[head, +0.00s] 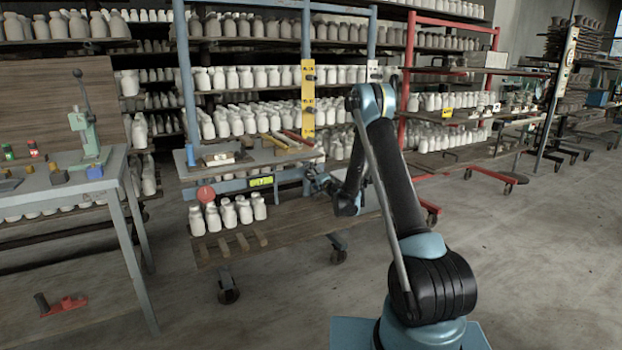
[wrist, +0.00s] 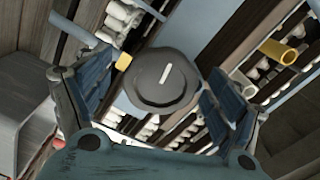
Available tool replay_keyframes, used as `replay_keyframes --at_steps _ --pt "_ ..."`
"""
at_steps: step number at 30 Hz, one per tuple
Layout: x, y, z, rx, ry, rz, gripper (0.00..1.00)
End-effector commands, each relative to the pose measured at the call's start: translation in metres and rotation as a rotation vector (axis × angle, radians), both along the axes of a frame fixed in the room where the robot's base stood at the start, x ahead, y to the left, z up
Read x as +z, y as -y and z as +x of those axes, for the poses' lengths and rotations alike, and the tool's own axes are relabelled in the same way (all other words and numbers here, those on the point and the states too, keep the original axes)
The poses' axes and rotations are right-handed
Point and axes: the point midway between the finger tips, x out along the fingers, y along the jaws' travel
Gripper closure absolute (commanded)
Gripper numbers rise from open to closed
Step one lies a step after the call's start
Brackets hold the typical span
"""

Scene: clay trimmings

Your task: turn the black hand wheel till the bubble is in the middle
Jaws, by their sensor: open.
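The black hand wheel (wrist: 163,88) shows in the wrist view, round, with a white line on its face. The line leans slightly right of upright. My gripper (wrist: 161,68) is open, with one blue-padded finger to the left of the wheel and one to the right. Gaps show between the fingers and the wheel in this view; the depth between them cannot be told. In the head view my gripper (head: 320,184) is at the right end of the shelf cart, and I cannot make out the wheel there. A bright yellow-green strip (head: 261,182) sits on the cart's blue rail; no bubble can be made out.
The cart's lower wooden shelf (head: 285,232) holds several pale bottles (head: 228,213) at its left. A red disc (head: 205,194) is on the cart's front. A grey workbench (head: 125,165) stands at left. The concrete floor (head: 540,270) at right is clear.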

Motion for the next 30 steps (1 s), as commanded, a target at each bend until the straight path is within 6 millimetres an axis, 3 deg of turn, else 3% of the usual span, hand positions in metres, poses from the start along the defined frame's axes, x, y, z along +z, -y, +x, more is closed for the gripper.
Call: replay_keyframes --at_steps 15,30 --pt "0.0 0.051 -0.074 -0.001 -0.002 -0.001 0.15" --pt "0.0 0.059 -0.086 0.001 -0.003 -0.002 0.15"
